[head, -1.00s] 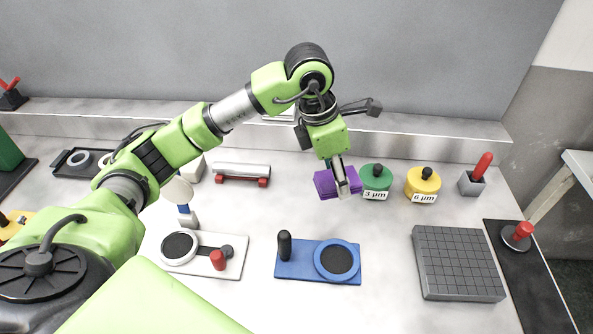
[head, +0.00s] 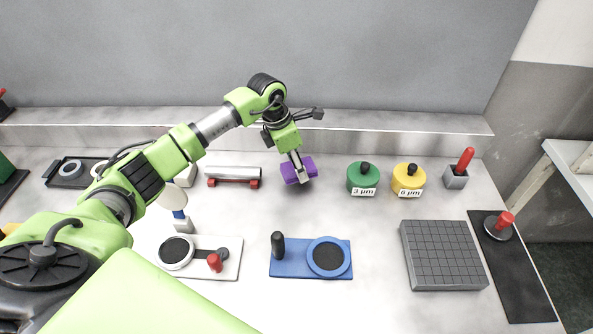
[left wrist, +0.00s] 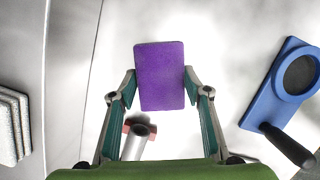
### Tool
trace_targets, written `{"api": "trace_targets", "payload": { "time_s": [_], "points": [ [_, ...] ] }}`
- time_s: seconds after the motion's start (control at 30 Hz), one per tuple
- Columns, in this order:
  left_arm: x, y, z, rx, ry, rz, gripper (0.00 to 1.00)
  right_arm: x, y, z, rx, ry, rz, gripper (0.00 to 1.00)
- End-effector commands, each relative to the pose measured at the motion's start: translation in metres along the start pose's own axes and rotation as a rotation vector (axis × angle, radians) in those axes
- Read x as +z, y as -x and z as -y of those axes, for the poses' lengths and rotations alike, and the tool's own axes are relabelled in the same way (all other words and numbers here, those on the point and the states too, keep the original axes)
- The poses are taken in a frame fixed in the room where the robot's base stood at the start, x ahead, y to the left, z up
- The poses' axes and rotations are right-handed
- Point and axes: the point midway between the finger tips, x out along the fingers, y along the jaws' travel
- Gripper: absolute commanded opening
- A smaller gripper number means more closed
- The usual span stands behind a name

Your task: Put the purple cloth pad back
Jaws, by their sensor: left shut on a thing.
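The purple cloth pad (head: 289,174) is held in my left gripper (head: 302,177) near the back of the bench, left of the green 3 µm pot (head: 363,180). In the left wrist view the pad (left wrist: 160,75) sits between the two fingers of my left gripper (left wrist: 158,88), one on each side. The head view shows the pad tilted. I cannot tell whether its underside touches the bench. My right gripper is not in view.
The yellow 6 µm pot (head: 408,180) stands right. In front are a blue fixture (head: 290,268) and a grey grooved plate (head: 445,255). Bare bench lies between.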

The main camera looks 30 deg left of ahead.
Motion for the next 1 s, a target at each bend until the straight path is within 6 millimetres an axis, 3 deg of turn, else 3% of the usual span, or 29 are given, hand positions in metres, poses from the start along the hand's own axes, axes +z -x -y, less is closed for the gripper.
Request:
{"api": "trace_targets", "payload": {
  "time_s": [0.27, 0.6, 0.63, 0.7, 1.0],
  "points": [
    [-0.01, -0.031, -0.003, -0.001, 0.002, -0.001, 0.24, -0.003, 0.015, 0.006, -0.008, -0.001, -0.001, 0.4],
    [-0.011, -0.037, -0.003, 0.001, 0.001, -0.001, 0.24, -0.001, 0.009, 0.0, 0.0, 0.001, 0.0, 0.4],
    [-0.011, -0.036, -0.003, 0.0, 0.001, -0.001, 0.49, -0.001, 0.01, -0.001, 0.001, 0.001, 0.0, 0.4],
    [-0.011, -0.035, -0.003, 0.0, 0.001, -0.001, 0.61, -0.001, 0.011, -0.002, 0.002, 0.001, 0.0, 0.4],
    [-0.011, -0.035, -0.003, 0.0, 0.001, -0.001, 0.61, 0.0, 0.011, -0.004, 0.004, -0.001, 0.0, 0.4]
  ]
}}
